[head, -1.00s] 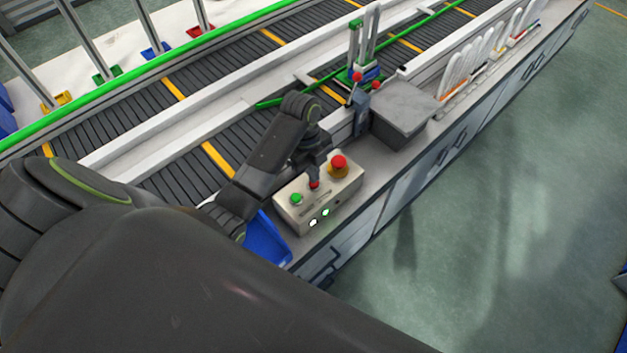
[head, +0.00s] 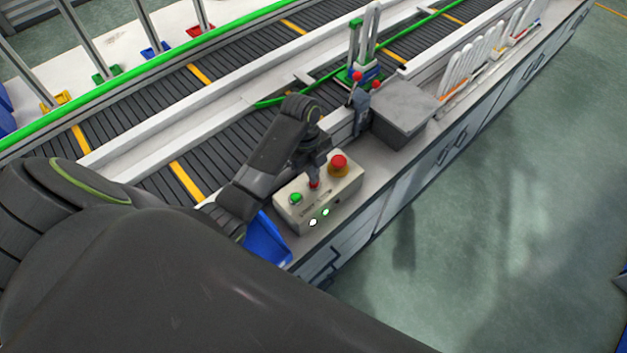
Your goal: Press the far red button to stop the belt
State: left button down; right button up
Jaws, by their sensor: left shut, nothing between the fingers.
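A beige control box (head: 337,205) stands on the near edge of the bench. It carries a green button (head: 295,198) at its left, a small red button (head: 314,184) in the middle and a large red mushroom button (head: 338,161) on a yellow base at its far right end. My left gripper (head: 314,178) is shut and empty, pointing down at the small red button. Its tips are at or just above that button; contact cannot be told. The large red button is clear beside it. The belt (head: 215,149) runs behind. My right gripper is not in view.
A blue bin (head: 266,242) sits left of the box, partly behind my arm. A grey box (head: 404,113) and a device with red knobs (head: 362,100) stand beyond it. White tools (head: 480,55) stand in a rack farther right. The floor at right is open.

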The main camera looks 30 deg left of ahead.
pick_arm(q)
jog(key=shift+f+b, duration=0.3)
jog(key=shift+f, duration=0.3)
jog(key=shift+r, duration=0.1)
notch_tip(320, 180, up, 8)
jog(key=p, duration=0.9)
dwell(0.6)
